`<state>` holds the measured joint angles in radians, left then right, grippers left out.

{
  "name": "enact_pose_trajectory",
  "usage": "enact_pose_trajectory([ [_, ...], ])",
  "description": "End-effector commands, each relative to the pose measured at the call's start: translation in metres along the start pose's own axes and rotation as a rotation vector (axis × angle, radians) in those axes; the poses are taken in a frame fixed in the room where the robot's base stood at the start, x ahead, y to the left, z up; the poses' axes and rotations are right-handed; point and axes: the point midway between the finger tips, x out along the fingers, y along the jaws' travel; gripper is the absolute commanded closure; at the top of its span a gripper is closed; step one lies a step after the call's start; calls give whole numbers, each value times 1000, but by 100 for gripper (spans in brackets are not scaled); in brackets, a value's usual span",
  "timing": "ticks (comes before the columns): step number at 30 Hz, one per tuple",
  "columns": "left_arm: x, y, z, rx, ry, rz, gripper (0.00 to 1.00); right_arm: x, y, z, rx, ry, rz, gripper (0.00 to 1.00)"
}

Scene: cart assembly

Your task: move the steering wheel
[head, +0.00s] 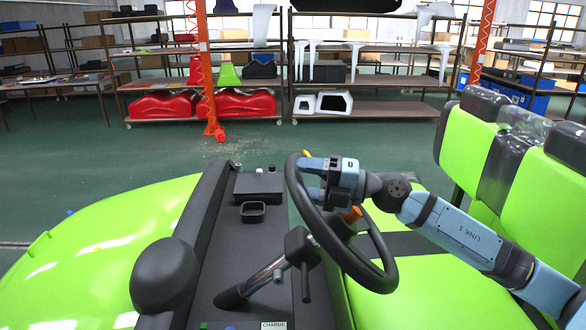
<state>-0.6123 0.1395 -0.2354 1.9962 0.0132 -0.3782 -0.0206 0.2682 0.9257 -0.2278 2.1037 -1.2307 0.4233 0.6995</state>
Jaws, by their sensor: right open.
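A black steering wheel (372,262) sits tilted on its column (262,280) in the green cart. My right gripper (308,180) is at the upper left part of the wheel's rim, its arm coming in from the right across the seat. Its fingers are at the rim, and the jaws are open. I cannot tell whether the fingers touch the rim. My left gripper is not in view.
The dark dashboard (203,240) with a small tray lies left of the wheel. Green seats (464,150) stand at the right. Shelves with red and white parts stand at the back, beyond open green floor (120,165).

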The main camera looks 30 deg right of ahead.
Motion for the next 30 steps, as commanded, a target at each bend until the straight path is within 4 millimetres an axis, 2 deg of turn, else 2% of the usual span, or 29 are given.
enact_pose_trajectory([
  [3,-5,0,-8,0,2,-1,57,16,2,0,1,0,2,42],
  [6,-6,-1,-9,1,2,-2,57,22,2,0,1,-1,2,42],
  [16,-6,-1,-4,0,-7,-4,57,26,-1,0,0,-1,0,42],
  [17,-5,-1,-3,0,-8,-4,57,26,-1,0,0,-1,0,47],
  [24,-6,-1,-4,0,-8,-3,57,25,-1,0,0,0,0,100],
  [30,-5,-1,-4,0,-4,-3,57,26,-2,0,-2,3,1,100],
])
